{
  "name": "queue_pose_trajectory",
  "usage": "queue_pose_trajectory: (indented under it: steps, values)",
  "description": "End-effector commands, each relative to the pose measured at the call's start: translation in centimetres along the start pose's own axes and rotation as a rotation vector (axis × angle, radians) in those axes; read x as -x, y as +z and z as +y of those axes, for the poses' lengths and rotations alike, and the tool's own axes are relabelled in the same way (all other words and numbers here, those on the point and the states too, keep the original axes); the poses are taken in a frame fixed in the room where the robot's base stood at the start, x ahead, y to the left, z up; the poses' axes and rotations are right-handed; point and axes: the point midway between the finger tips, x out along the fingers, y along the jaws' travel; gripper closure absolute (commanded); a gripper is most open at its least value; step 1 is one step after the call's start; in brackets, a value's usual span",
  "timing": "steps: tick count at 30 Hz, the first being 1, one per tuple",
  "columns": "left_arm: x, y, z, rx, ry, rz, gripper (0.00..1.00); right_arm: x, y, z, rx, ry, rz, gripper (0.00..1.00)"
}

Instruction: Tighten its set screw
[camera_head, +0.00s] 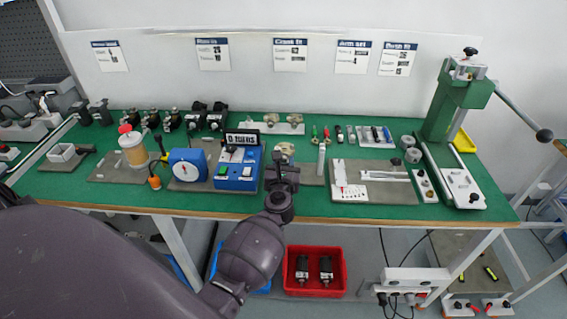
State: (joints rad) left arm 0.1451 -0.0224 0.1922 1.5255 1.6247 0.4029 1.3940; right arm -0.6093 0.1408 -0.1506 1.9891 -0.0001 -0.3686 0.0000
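My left arm comes in from the lower left, and its dark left gripper (283,166) is over the front middle of the green bench. Its fingertips are too small and dark to read. A pale metal part (285,149) shows just beyond the gripper, partly hidden by it; I cannot tell whether they touch. A set screw cannot be made out at this size. A blue box with a display (236,171) stands just left of the gripper. My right gripper is not in view.
A round blue-framed dial gauge (188,166) stands farther left. A grey board with a white plate (372,182) lies to the right, and a green lever press (458,100) stands at the far right. A red bin (313,289) with dark parts sits below the bench.

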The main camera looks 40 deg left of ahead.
Motion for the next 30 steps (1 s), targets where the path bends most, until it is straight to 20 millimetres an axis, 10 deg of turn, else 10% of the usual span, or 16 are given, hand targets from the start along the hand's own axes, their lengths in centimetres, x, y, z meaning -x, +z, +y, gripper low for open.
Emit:
queue_pose_trajectory:
  steps: [6, 22, 24, 30]
  values:
    - [0.0, 0.0, 0.0, 0.000, 0.000, 0.000, 1.00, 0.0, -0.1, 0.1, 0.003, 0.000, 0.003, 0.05]
    - [0.0, 0.0, 0.0, -0.137, 0.000, 0.000, 1.00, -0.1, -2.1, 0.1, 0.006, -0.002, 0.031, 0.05]
    - [0.0, 0.0, 0.0, -0.137, 0.000, 0.000, 0.70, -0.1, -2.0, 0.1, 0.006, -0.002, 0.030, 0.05]
    - [0.0, 0.0, 0.0, -0.136, 0.000, 0.000, 0.52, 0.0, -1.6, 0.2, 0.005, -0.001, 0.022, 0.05]
